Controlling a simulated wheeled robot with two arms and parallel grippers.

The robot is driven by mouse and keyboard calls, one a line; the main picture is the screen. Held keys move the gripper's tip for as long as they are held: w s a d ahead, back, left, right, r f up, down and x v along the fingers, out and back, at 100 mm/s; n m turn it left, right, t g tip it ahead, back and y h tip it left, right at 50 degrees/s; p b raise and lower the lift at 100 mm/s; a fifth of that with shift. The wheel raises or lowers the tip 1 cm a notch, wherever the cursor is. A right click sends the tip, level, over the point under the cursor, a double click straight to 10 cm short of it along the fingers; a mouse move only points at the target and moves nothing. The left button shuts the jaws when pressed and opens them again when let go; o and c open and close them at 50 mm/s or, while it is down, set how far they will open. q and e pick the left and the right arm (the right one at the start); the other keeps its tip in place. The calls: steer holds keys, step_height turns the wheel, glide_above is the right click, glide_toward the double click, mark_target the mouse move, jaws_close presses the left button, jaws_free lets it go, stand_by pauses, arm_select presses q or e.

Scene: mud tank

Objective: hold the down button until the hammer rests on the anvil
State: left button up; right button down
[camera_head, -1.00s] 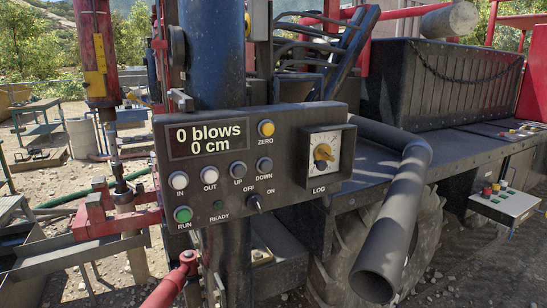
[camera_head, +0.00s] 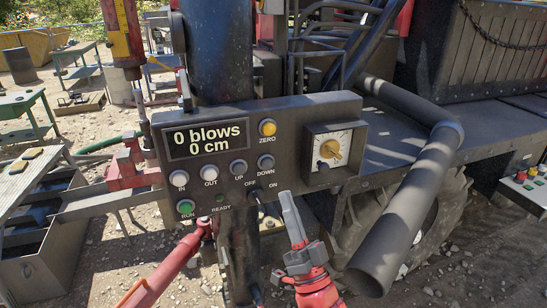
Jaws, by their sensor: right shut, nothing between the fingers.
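The black control panel (camera_head: 225,108) reads 0 blows and 0 cm. My right gripper (camera_head: 287,200) comes up from below; its shut, empty fingers point up, below and right of DOWN, with no visible contact. A red and yellow cylinder (camera_head: 122,38), apparently the hammer, hangs at the upper left. A rod runs down from it to red clamp parts; I cannot make out the anvil clearly. My left gripper is not in view.
The UP button (camera_head: 238,168) sits just left of DOWN, and the OFF/ON switch (camera_head: 255,193) is close below. The yellow ZERO button (camera_head: 267,128) is above. A thick dark pipe (camera_head: 400,210) slants down at the right. A red bar (camera_head: 165,265) rises at the lower left.

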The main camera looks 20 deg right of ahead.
mark_target(267, 163)
steer(key=shift+w, duration=0.1)
steer(key=w+b, duration=0.2)
steer(key=w, duration=0.6)
steer(key=shift+w+a, duration=0.15)
steer(key=shift+w, duration=0.2)
stand_by(1.9)
steer(key=shift+w+b, duration=0.45)
steer(key=shift+b, duration=0.1)
